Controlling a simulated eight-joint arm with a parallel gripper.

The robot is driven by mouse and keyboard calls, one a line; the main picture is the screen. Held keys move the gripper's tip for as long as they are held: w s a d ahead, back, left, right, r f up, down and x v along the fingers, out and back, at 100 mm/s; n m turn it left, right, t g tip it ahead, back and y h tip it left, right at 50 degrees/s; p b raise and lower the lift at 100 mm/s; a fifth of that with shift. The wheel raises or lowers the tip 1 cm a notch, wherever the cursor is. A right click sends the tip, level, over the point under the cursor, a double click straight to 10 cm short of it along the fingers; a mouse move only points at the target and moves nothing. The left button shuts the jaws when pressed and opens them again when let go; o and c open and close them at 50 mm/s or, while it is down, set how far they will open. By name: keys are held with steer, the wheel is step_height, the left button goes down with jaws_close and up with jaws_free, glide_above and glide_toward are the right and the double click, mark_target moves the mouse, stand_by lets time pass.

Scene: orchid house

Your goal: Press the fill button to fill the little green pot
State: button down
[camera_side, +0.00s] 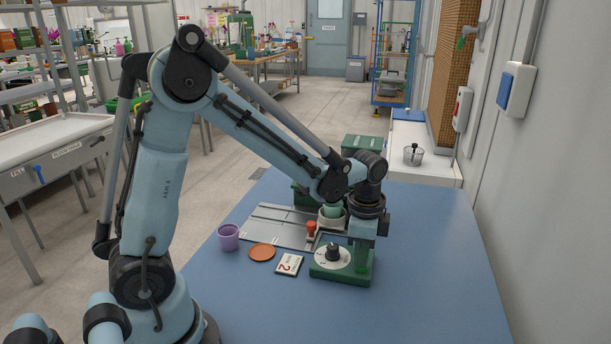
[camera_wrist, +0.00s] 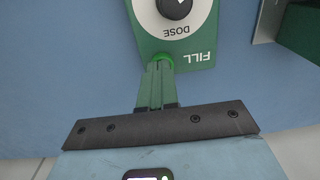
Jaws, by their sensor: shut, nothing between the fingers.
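The green dosing box (camera_side: 340,274) stands on the blue table, with a white dial marked DOSE and a black knob (camera_side: 333,252) on top. In the wrist view the box (camera_wrist: 203,32) carries the word FILL beside a round green fill button (camera_wrist: 163,57). My gripper (camera_wrist: 160,66) is shut and empty, its green fingertips at the button and partly covering it. I cannot tell whether they touch it. In the side view my gripper (camera_side: 361,266) points down at the box's right end and hides the button. The little green pot (camera_side: 331,211) sits in a pale round holder behind the box.
A red-topped part (camera_side: 311,229) stands left of the holder. A grey grooved plate (camera_side: 268,225), a purple pot (camera_side: 229,236), an orange saucer (camera_side: 262,252) and a card with a 2 (camera_side: 289,264) lie to the left. The blue table (camera_side: 440,270) is clear on the right.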

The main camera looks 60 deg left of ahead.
mark_target(356, 272)
steer(key=shift+w+f, duration=0.1)
steer(key=shift+f, duration=0.9)
steer(key=shift+r, duration=0.1)
step_height(356, 272, up, 14)
steer(key=shift+s, duration=0.25)
steer(key=shift+s+d+r, duration=0.1)
stand_by(0.6)
steer(key=s+f+n+t, duration=0.2)
steer(key=s+n+t, duration=0.4)
steer(key=s+n, duration=0.2)
steer(key=shift+s+d+f+n+t, duration=0.2)
steer(key=shift+f+n+t, duration=0.1)
steer(key=shift+n+t, duration=0.15)
